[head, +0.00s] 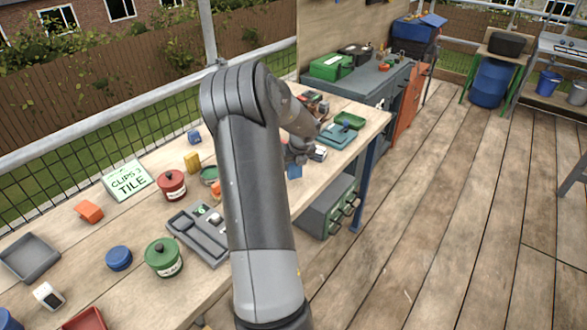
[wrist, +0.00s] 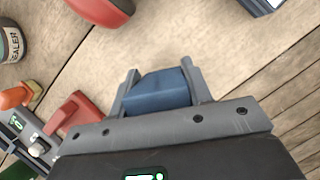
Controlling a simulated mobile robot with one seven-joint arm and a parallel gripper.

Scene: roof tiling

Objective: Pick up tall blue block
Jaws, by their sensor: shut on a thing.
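The tall blue block (wrist: 158,92) is between the two fingers of my gripper (wrist: 160,84) in the wrist view, and the fingers are shut on it. In the head view the blue block (head: 294,171) shows just below my gripper (head: 297,158), near the front edge of the workbench. My arm hides part of the bench around it. I cannot tell from these views whether the block touches the bench top.
The wooden workbench (head: 138,215) holds a green sealer pot (head: 163,257), a red pot (head: 172,185), a grey tray (head: 29,257), a sign (head: 128,180) and an orange block (head: 89,211). A teal case (head: 334,136) stands beyond my gripper. The deck floor at right is clear.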

